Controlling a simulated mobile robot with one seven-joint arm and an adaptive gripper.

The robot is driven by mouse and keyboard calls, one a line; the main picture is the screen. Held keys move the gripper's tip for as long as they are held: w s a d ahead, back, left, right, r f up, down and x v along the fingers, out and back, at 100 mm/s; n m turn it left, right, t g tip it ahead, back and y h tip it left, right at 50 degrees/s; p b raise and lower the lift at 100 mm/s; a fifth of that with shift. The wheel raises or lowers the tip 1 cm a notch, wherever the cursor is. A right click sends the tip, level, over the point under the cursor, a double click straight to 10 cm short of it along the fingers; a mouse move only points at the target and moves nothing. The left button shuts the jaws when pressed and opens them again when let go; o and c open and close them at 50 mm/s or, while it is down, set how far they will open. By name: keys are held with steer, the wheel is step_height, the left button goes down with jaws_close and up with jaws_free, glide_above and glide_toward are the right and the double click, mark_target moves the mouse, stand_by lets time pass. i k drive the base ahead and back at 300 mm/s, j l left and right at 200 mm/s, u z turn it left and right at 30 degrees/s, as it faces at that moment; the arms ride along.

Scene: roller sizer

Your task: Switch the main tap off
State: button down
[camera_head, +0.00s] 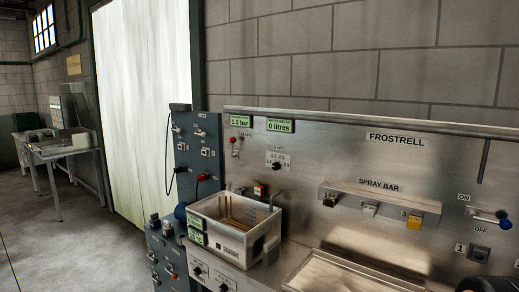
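A small lever with a red ball end (234,140) sits at the upper left of the steel panel, beside small lettering that seems to read MAIN. Its red end points up. At the right edge is another lever with a blue ball end (505,224), between the labels ON and OFF. Its blue end points right. I cannot make out a gripper with fingers in this view. A dark rounded part (483,284) shows at the bottom right edge; I cannot tell what it is.
The steel panel (330,153) has green displays reading 1.0 bar and 0 litres. Below it stand a pale open bin (235,226) and a steel tray (345,275). A spray bar shelf (385,194) juts out.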

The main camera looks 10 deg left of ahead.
mark_target(232, 141)
steer(key=u, duration=0.8)
steer(key=i+j, duration=2.05)
steer(key=i, duration=0.2)
steer(key=i+u, duration=0.15)
steer(key=k+z, duration=0.15)
